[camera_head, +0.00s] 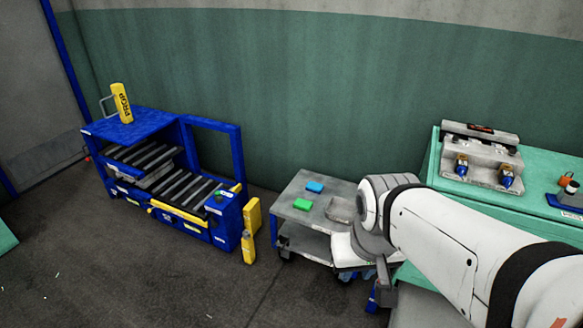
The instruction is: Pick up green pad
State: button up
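The green pad (302,204) lies flat on the top of a grey cart (287,190), near its left side. A blue pad (315,187) lies just behind it. My arm reaches in from the lower right and covers the right part of the cart. What looks like part of my gripper (385,287) points down at the arm's end, right of the cart and apart from the green pad. Its fingers are not clear enough to show whether it is open or shut.
A shallow grey tray (341,209) sits on the cart near my arm. A blue roller press (181,192) with a yellow PROP block (121,103) stands left. A green bench (440,203) with a grey fixture (478,158) stands right. Open floor (140,275) lies in front.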

aim_at(300, 204)
jog(key=z, duration=0.05)
jog(key=i, duration=1)
jog(key=u, duration=0.1)
jog(key=k, duration=0.55)
jog(key=z, duration=3.25)
jog(key=k, duration=0.9)
jog(key=u, duration=1.05)
